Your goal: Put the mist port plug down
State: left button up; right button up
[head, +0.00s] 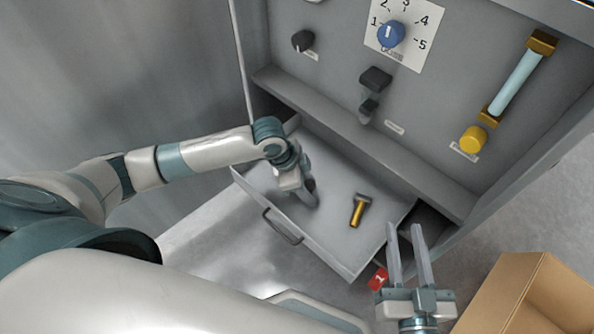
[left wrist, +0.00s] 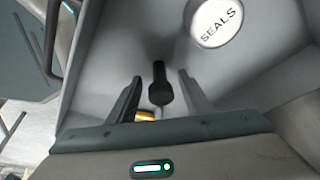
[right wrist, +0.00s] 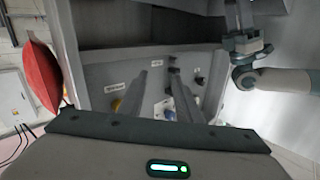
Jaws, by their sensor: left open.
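A black plug-like piece (left wrist: 160,85), which I take to be the mist port plug, shows between my left gripper's parted fingers in the left wrist view. The fingers show a gap on either side of it; I cannot tell whether it rests on the drawer floor. My left gripper (head: 308,190) is open, low inside the open grey drawer (head: 262,185), and its hand hides the piece in the head view. My right gripper (head: 408,232) is open and empty, near the drawer's right front corner.
A brass-handled piece with a grey head (head: 357,212) lies in the drawer. A round white SEALS label (left wrist: 215,22) shows near the left fingers. The panel with a blue dial (head: 390,33) rises behind. A cardboard box (head: 500,290) stands at lower right.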

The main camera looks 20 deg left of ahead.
pick_arm(q)
jog(key=shift+r, duration=0.25)
jog(key=p+v, duration=0.2)
jog(key=p, duration=0.1)
jog(key=shift+s+a+r, duration=0.1)
jog(key=shift+a+r, duration=0.05)
jog(key=shift+r, duration=0.05)
jog(key=p+v, duration=0.3)
jog(key=p, duration=0.1)
jog(key=shift+r, duration=0.2)
jog(key=p, duration=0.6)
send_near(306, 184)
jog(key=shift+s+f, duration=0.1)
jog(key=shift+f, duration=0.1)
pick_arm(e)
jog(key=s+d+f+g+h, duration=0.2)
jog(key=s+d+f+g, duration=0.1)
jog(key=f, duration=0.3)
jog(key=s+d+f+g+h, duration=0.2)
jog(key=s+d+f+g, duration=0.2)
jog(key=d+f+g, duration=0.1)
jog(key=s+d+f+m+g+h, duration=0.1)
jog(key=s+d+f+g+h, duration=0.1)
jog(key=d+f+g, duration=0.3)
jog(key=shift+s+f+g, duration=0.3)
jog(key=shift+s+f, duration=0.35)
jog(key=shift+f, duration=0.6)
pick_arm(q)
jog(key=shift+f, duration=0.1)
